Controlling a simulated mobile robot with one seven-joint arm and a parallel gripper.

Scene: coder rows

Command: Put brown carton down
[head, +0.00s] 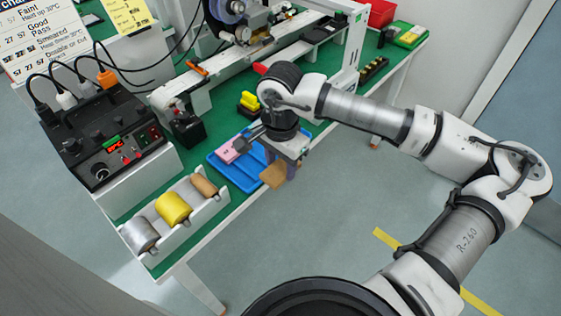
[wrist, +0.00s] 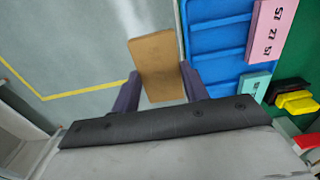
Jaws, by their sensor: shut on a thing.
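A brown carton (head: 273,175) is held in my gripper at the front edge of the bench. In the wrist view the brown carton (wrist: 156,62) stands between the two dark fingers of my gripper (wrist: 166,85), which are shut on it. In the head view my gripper (head: 280,165) is partly hidden by its own wrist. The carton shows over the floor, just beside the blue tray (wrist: 212,48). The blue tray (head: 240,180) also lies on the green bench top in the head view, partly covered by my arm.
A pink carton (head: 233,150) with printed numbers lies in the tray, with a light teal piece (wrist: 255,85) near it. Yellow and black blocks (head: 249,102) stand behind. A white rack with rolls (head: 173,208) and a black control box (head: 105,140) stand to the left.

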